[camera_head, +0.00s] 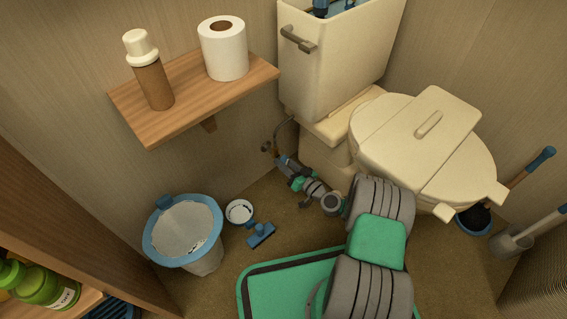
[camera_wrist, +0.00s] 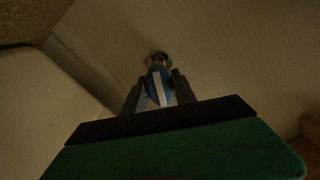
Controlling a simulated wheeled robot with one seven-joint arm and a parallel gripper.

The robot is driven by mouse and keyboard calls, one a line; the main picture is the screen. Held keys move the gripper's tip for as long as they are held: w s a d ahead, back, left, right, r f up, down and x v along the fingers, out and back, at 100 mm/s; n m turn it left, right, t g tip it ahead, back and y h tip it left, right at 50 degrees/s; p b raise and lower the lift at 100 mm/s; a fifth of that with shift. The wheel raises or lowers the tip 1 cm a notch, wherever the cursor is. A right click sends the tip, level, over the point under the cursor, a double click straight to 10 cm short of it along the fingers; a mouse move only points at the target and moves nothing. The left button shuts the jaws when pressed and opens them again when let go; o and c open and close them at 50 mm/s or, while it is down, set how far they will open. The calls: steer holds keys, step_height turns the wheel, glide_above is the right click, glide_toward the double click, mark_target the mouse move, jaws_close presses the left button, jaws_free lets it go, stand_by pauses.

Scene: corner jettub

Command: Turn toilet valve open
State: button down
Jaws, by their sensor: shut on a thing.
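The toilet (camera_head: 335,65) stands in the corner at the upper right. Its valve (camera_head: 266,147) is on the wall low down, left of the tank, with a thin hose rising beside it. In the wrist view the blue valve handle (camera_wrist: 154,77) sits in front of a round metal wall fitting (camera_wrist: 159,59). My gripper (camera_head: 280,160) reaches in low beside the toilet base. In the wrist view my gripper's dark fingers (camera_wrist: 159,92) stand on both sides of the blue handle and are shut on it. The head view shows the handle too small to read its angle.
A wooden shelf (camera_head: 196,93) with a toilet roll (camera_head: 224,52) and a brown bottle (camera_head: 153,82) hangs above left.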

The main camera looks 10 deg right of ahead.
steer(key=shift+s+a+f+n, duration=0.1)
steer(key=shift+s+n, duration=0.05)
steer(key=shift+n, duration=1.55)
steer(key=c, duration=1)
jaws_free()
steer(key=shift+c, duration=0.2)
